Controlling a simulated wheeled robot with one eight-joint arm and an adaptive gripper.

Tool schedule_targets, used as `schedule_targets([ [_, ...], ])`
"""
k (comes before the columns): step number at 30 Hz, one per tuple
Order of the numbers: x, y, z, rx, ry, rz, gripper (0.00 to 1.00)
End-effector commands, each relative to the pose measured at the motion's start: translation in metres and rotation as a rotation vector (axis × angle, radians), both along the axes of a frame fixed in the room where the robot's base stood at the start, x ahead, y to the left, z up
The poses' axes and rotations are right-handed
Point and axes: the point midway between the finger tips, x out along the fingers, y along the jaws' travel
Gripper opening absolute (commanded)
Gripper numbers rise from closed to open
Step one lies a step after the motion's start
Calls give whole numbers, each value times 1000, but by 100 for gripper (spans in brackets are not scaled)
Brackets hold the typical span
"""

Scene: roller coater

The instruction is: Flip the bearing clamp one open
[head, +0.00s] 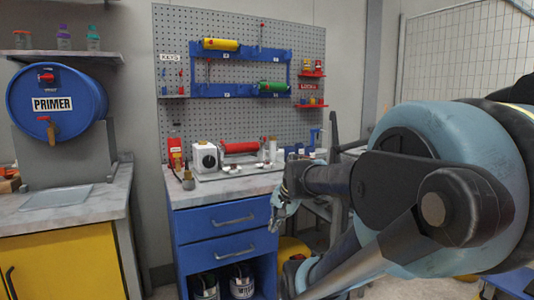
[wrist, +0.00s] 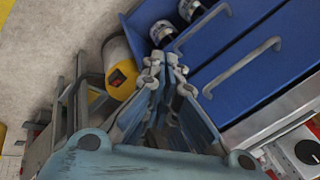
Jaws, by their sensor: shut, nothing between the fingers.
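The roller coater stands on the workbench in the head view, with a red roller (head: 240,148) and a white housing with a black round knob (head: 205,158). Small pale and dark parts sit around the roller ends; they are too small to tell which is bearing clamp one or whether it is open. In the wrist view only the housing with its black knob (wrist: 308,151) shows at the lower right; no clamp is clear. My gripper (head: 277,219) points down in front of the blue drawers, below the bench top. Its fingertips (wrist: 163,60) are together and empty.
The blue drawer cabinet (head: 222,219) has protruding handles (wrist: 240,68) close to my gripper. Cans stand on its lower shelf. A red bottle (head: 175,152) stands left of the coater. A pegboard rises behind.

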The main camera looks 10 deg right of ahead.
Motion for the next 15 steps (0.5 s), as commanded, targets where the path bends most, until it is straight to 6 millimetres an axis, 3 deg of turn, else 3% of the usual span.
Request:
schedule_targets([
  [1,22,3,14,72,-14,-93,0],
  [8,124,10,77,477,-45,-554,0],
  [15,231,-8,137,954,-10,-1004,0],
])
